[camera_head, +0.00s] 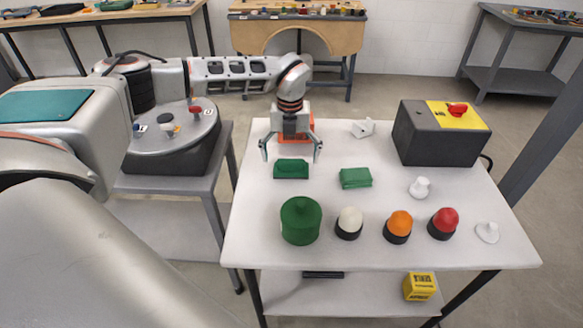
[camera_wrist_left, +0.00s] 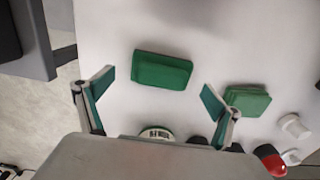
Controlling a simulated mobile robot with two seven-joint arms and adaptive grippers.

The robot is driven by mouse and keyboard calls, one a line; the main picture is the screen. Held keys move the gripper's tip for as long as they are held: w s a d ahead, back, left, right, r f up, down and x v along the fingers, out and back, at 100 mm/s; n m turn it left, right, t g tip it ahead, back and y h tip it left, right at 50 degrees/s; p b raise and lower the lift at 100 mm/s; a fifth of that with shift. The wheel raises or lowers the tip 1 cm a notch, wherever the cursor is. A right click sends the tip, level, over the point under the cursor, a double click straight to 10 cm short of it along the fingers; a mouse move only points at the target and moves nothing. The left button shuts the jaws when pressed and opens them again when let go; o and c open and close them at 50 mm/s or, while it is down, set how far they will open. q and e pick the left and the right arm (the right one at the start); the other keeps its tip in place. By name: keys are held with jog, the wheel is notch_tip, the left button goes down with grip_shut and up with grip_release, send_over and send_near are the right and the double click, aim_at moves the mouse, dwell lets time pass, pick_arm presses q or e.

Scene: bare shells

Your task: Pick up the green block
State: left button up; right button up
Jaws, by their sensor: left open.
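A dark green block (camera_head: 291,169) lies on the white table below my left gripper (camera_head: 291,153). In the left wrist view this block (camera_wrist_left: 162,70) lies ahead of the gap between the fingers (camera_wrist_left: 157,90). The left gripper is open and empty, with one finger to each side of the block in the head view. I cannot tell its exact height above the table. A second green block (camera_head: 356,178) lies to the right, outside the fingers; it also shows in the wrist view (camera_wrist_left: 247,101). My right gripper is not in view.
A green cylinder (camera_head: 301,221) and white, orange and red domed buttons (camera_head: 398,226) stand along the near side. A grey-yellow box with a red button (camera_head: 440,133) stands at the back right. Small white parts (camera_head: 419,187) lie to the right. An orange thing is partly hidden behind the gripper.

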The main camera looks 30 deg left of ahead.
aim_at(291, 161)
pick_arm(q)
notch_tip(291, 161, down, 2)
jog(key=shift+f, duration=0.25)
jog(key=shift+w+f, duration=0.1)
jog(key=shift+f, duration=0.2)
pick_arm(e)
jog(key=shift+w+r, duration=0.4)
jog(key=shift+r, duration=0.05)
pick_arm(q)
jog(key=shift+c, duration=0.2)
jog(key=c, duration=1.2)
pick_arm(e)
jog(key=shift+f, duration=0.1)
pick_arm(q)
jog(key=shift+r, duration=0.1)
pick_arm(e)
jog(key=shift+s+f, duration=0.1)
